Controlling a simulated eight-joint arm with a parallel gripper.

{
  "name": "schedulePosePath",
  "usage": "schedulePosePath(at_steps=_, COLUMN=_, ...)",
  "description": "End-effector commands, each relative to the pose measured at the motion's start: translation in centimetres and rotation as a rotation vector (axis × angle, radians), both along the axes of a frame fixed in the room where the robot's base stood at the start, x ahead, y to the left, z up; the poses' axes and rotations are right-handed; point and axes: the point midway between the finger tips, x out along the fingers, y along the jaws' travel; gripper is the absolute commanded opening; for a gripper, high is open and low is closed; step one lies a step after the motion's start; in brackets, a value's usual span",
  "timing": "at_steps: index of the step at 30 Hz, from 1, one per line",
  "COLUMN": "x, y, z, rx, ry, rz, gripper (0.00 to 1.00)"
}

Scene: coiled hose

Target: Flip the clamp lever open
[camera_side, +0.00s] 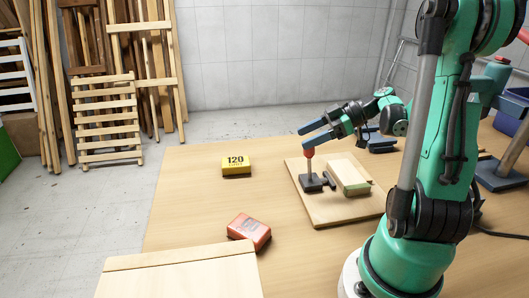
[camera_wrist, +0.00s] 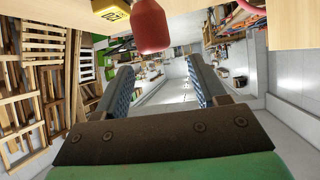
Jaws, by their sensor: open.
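In the wrist view, the red handle (camera_wrist: 152,28) is large at the top, beyond the open fingers. I cannot tell whether a finger touches it.
A yellow box marked 120 (camera_side: 236,165) and a red box (camera_side: 249,230) lie on the table left of the board. A pale wooden panel (camera_side: 182,275) is at the front left. A dark stand (camera_side: 501,174) is at the right. The table between the boxes and board is clear.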

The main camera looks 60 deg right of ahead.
Motion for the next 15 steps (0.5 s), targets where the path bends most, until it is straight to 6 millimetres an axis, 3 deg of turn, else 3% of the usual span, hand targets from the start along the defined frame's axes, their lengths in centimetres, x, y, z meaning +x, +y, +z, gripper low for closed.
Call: schedulePosePath(at_steps=15, x=0.0, y=0.0, z=9.0, rx=0.000, ry=0.000, rz=0.000, gripper=0.65)
